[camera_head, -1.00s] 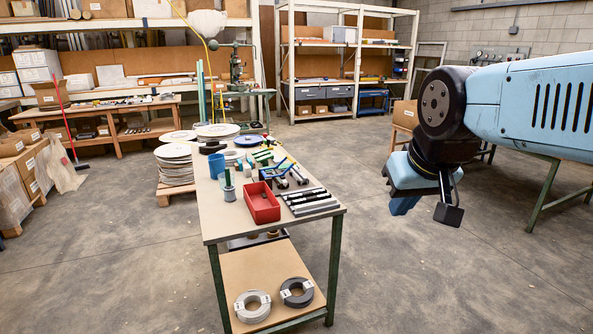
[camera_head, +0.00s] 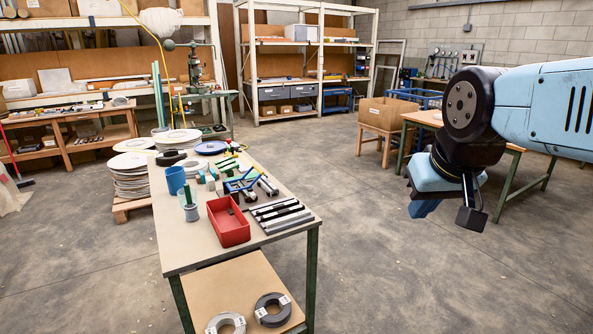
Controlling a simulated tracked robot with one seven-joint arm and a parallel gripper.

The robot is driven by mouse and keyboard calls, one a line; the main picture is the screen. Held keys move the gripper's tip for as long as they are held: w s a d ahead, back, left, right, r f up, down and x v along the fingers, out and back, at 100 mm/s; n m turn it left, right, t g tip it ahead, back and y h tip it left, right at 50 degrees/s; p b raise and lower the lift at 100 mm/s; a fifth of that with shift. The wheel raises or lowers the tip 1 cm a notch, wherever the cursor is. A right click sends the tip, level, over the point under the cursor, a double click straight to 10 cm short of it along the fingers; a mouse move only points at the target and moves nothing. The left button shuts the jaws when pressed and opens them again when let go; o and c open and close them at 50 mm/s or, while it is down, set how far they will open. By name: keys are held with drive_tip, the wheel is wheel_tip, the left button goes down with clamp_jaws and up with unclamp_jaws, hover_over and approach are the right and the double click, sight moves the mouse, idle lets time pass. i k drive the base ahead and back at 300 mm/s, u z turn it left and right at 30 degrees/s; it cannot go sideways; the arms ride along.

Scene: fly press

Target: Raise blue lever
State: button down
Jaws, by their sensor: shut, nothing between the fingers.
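I cannot pick out a blue lever for certain in the head view. A grey panel (camera_head: 455,63) on the far back wall carries several small upright handles; their colours are too small to tell. My gripper (camera_head: 424,209) hangs from my light blue arm at the right, pointing down over open floor.
A workbench (camera_head: 175,238) with a red bin (camera_head: 228,222) and tools stands left of centre. A green press (camera_head: 197,68) stands at the back left. A cardboard box (camera_head: 387,113) sits on a stand near a right-hand table (camera_head: 425,118). The central floor is clear.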

sight(246, 185)
drive_tip(key=z, duration=0.45)
drive_tip(key=i, duration=0.8)
drive_tip(key=z, duration=0.4)
drive_tip(key=i, duration=0.85)
drive_tip(key=u, duration=0.7)
drive_tip(key=i, duration=0.4)
drive_tip(key=u, duration=0.45)
drive_tip(key=k, duration=0.9)
drive_tip(key=u, duration=0.15)
drive_tip(key=i, duration=0.9)
